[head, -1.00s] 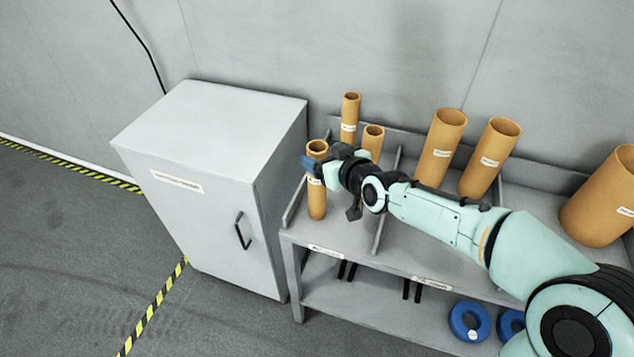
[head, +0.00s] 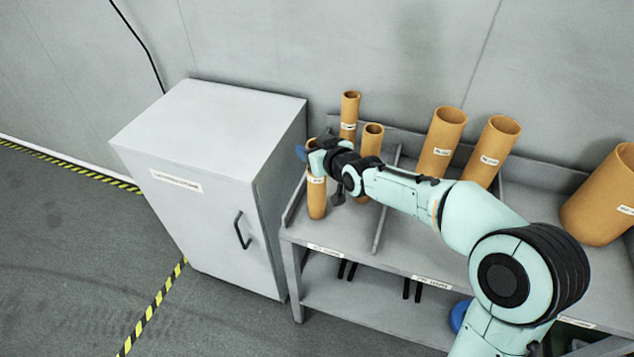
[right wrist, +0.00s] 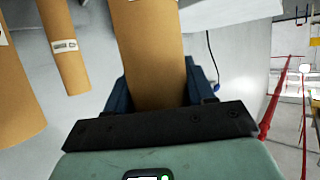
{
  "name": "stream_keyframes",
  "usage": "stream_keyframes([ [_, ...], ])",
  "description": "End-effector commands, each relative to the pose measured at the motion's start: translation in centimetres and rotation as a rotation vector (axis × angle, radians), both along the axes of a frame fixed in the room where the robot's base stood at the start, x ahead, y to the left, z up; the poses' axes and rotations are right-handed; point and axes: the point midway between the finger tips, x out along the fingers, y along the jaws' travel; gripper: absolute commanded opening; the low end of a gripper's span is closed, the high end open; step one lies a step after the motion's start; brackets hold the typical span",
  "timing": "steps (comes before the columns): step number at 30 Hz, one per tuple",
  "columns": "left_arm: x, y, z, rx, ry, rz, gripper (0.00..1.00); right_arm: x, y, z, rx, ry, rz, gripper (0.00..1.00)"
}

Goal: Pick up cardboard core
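The cardboard core at the left end of the shelf is an orange-brown tube (head: 316,200) with a white label, standing upright. My right gripper (head: 311,154) is at its upper end and hides much of its rim. In the right wrist view the core (right wrist: 152,50) lies between the two dark blue fingers of my right gripper (right wrist: 157,88). Both fingers lie close along its sides, but whether they press on it cannot be made out. My left gripper is not in view.
A thin tube (head: 350,110) and a short tube (head: 372,137) stand just behind. Larger tubes (head: 441,145) stand further right, past a low divider (head: 384,225). A grey cabinet (head: 215,180) stands close on the left. A wall is behind.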

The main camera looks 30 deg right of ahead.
Motion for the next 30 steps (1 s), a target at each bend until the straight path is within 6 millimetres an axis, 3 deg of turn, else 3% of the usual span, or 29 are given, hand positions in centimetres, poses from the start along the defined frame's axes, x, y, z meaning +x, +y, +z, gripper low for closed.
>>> stream_keyframes([
  [1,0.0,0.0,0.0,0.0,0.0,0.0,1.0,0.0,0.0,0.0,0.0,0.0,0.0,0.24],
  [3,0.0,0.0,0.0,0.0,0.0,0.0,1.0,0.0,0.0,0.0,0.0,0.001,0.0,0.03],
  [11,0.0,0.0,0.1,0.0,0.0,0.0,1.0,0.0,0.0,0.1,0.0,-0.001,0.0,0.03],
  [17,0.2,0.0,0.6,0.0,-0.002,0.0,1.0,0.0,0.0,1.6,0.0,-0.003,-0.001,0.03],
  [20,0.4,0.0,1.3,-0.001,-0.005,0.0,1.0,0.0,0.0,3.4,0.002,-0.005,-0.001,0.03],
  [23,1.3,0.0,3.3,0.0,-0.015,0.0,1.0,0.1,0.0,5.9,0.001,-0.005,0.0,0.03],
  [30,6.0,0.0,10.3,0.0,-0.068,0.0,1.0,0.4,-0.1,13.1,0.0,-0.014,-0.002,0.03],
])
